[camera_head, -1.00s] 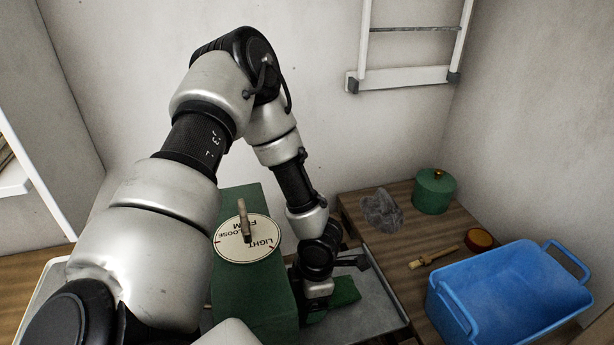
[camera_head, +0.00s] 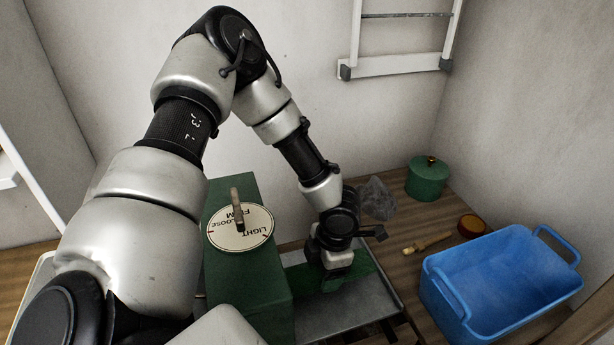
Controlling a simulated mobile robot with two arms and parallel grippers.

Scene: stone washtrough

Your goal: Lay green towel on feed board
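The green towel (camera_head: 358,279) shows as a dark green patch under and around my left gripper (camera_head: 336,272), beside the green box with the dial. It is over the grey metal board (camera_head: 345,316), which I take as the feed board. I cannot tell whether the towel rests fully on it or is partly held up. My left gripper points down at the towel; its fingertips are hidden, so its opening does not show. My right gripper is not in view.
The green box (camera_head: 245,285) with a round dial (camera_head: 240,232) and lever stands left of the board. On the wooden top at right are a grey crumpled cloth (camera_head: 377,199), a green lidded pot (camera_head: 428,180), a brush (camera_head: 425,244), an amber round dish (camera_head: 471,226) and a blue tub (camera_head: 500,278).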

